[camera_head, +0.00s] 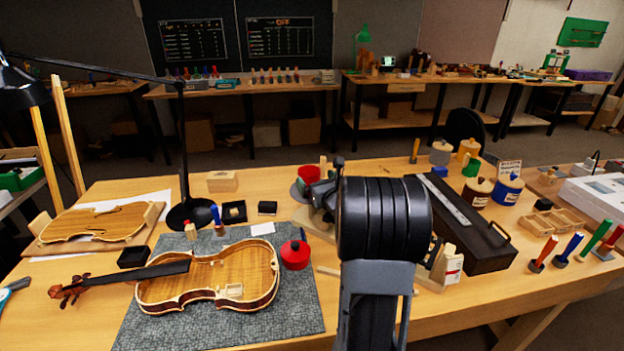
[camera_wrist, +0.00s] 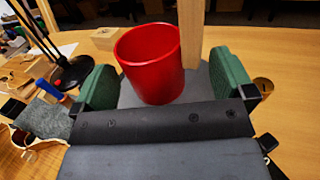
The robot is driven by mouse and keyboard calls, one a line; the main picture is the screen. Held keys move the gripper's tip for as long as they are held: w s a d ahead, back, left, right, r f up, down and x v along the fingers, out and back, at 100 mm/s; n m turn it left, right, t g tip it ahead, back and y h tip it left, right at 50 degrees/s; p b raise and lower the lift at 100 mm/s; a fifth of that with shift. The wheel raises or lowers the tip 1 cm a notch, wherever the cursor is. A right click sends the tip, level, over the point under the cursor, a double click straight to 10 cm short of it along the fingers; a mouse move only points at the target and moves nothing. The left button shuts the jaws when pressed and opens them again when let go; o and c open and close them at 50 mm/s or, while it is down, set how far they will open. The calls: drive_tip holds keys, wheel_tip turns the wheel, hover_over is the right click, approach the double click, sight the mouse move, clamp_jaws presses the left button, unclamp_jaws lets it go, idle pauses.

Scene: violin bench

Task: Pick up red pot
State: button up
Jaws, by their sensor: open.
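A red pot (camera_wrist: 152,66), open at the top like a cup, stands upright on a grey round surface in the wrist view. In the head view the red pot (camera_head: 308,173) shows behind my arm, partly hidden. My gripper (camera_wrist: 164,68) is open, with one green finger pad on each side of the pot. The pot is between or just beyond the pads, with a visible gap on the right. I cannot tell whether the left pad touches it. A second red thing, a round lidded jar (camera_head: 295,256), sits on the grey mat.
A wooden post (camera_wrist: 191,35) rises right beside the pot. A black lamp (camera_head: 190,212) stands left. A violin body (camera_head: 215,277) lies on the grey mat (camera_head: 160,335). A long black case (camera_head: 485,248) and several jars and tools fill the bench's right side.

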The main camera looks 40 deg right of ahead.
sight(308, 170)
drive_tip(key=w, duration=0.2)
drive_tip(key=w+p, duration=0.1)
drive_tip(key=w, duration=0.1)
drive_tip(key=shift+d, duration=0.3)
drive_tip(key=c, duration=0.7)
drive_tip(key=shift+o, duration=0.2)
drive_tip(key=shift+r, duration=0.1)
